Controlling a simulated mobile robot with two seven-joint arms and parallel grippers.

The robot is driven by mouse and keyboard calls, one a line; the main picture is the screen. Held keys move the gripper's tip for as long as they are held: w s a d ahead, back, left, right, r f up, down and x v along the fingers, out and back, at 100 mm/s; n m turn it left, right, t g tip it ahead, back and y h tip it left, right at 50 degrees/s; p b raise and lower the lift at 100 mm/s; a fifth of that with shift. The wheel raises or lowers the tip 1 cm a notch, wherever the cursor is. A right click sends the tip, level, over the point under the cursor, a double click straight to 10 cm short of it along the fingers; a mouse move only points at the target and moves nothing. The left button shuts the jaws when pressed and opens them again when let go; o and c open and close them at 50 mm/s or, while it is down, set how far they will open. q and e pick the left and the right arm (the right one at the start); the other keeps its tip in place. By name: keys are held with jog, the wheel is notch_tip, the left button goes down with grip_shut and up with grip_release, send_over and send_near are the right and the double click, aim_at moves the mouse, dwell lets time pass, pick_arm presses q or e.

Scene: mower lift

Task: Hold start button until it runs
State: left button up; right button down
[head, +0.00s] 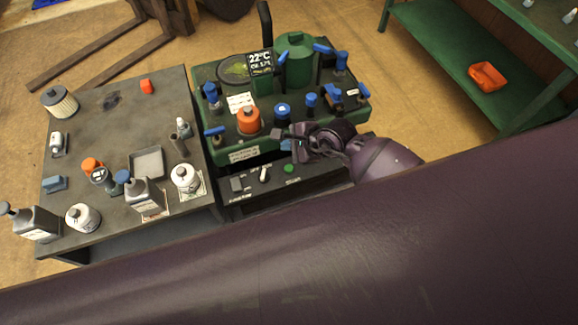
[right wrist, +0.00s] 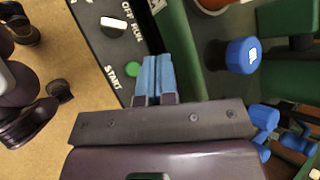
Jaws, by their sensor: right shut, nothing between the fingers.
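The green start button (head: 289,168) sits on the dark control panel (head: 315,183) at the front of the green machine (head: 205,80). In the right wrist view the button (right wrist: 132,69) is beside the word START, left of my fingers. My right gripper (head: 287,143) comes in from the right above the panel. Its blue fingers (right wrist: 152,72) are shut together with nothing between them. The tips appear beside the button, not covering it; I cannot tell their height above the panel.
A knob marked OFF and RUN (right wrist: 113,23) is beside the button. Blue-capped fittings (head: 283,110) and an orange-capped part (head: 248,121) stand on the machine. A grey table (head: 120,125) with bottles and jars is at left; a green shelf (head: 440,50) is at right.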

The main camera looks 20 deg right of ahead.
pick_arm(q)
jog(key=shift+w+r, duration=0.1)
pick_arm(e)
jog(key=b, duration=0.5)
send_over(289, 169)
notch_tip(289, 169, down, 7)
jog(key=shift+s+f, duration=0.1)
jog(key=shift+f, duration=0.05)
pick_arm(q)
jog(key=shift+t, duration=0.3)
jog(key=shift+w+d+f+b, duration=0.15)
jog(key=shift+w+f, duration=0.25)
jog(key=shift+f, duration=0.55)
jog(key=shift+w+f+b, duration=0.25)
jog(key=shift+w+f, duration=0.1)
jog(key=shift+f, duration=0.6)
pick_arm(e)
jog(key=shift+f, duration=0.8)
pick_arm(q)
jog(key=shift+s, duration=0.1)
jog(key=shift+f, duration=0.1)
jog(key=shift+f, duration=0.2)
pick_arm(e)
jog(key=shift+f, duration=0.4)
